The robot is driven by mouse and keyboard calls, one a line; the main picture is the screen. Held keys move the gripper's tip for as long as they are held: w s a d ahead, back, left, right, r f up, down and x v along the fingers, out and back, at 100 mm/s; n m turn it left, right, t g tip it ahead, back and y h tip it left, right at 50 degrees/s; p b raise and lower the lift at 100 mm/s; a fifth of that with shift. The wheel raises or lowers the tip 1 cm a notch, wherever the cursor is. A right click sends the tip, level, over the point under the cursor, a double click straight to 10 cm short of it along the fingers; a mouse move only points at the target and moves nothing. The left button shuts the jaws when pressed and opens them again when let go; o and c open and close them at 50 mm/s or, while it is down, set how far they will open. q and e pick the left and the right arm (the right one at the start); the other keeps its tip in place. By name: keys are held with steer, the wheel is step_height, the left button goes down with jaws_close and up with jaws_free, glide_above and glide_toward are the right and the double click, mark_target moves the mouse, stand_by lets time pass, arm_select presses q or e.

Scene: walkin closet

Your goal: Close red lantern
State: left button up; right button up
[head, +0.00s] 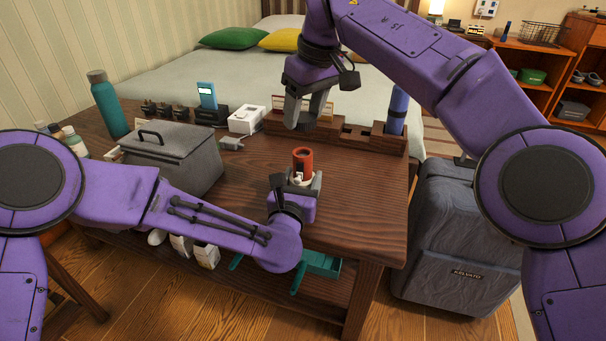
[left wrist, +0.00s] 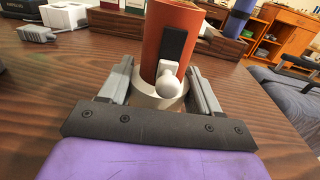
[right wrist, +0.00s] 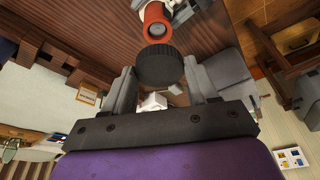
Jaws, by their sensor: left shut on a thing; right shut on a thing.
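The red lantern (head: 303,160) stands upright on the wooden table, a red tube with an open top and a pale base. In the left wrist view its red body (left wrist: 172,38) has a black strip and a white knob at the base. My left gripper (head: 301,182) is shut on the pale base (left wrist: 145,98) from the front. My right gripper (head: 307,112) is above and behind the lantern, shut on a black ridged cap (right wrist: 160,66). The right wrist view shows the cap apart from the lantern's open red end (right wrist: 157,22). The cap is not clear in the head view.
A grey fabric box (head: 172,155) stands left on the table (head: 345,215), with a teal bottle (head: 107,104) behind it. A wooden organizer (head: 365,139) holding a blue bottle (head: 397,108) lines the back right. A suitcase (head: 455,245) stands right. Tabletop right of the lantern is clear.

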glide_above(302, 154)
steer(key=shift+s+d+f, duration=0.1)
steer(key=shift+s+f, duration=0.05)
steer(key=shift+f, duration=0.6)
steer(key=shift+s+d+f, duration=0.1)
steer(key=shift+s+f, duration=0.05)
steer(key=shift+f, duration=0.6)
steer(key=shift+s+d+f, duration=0.1)
steer(key=shift+s+f, duration=0.05)
steer(key=shift+f, duration=0.6)
steer(key=shift+f, duration=0.9)
steer(key=shift+f, duration=0.55)
arm_select(q)
jaws_close()
arm_select(e)
steer(key=m, duration=0.3)
steer(key=shift+a+h, duration=0.1)
steer(key=shift+h, duration=0.3)
steer(key=o, duration=1)
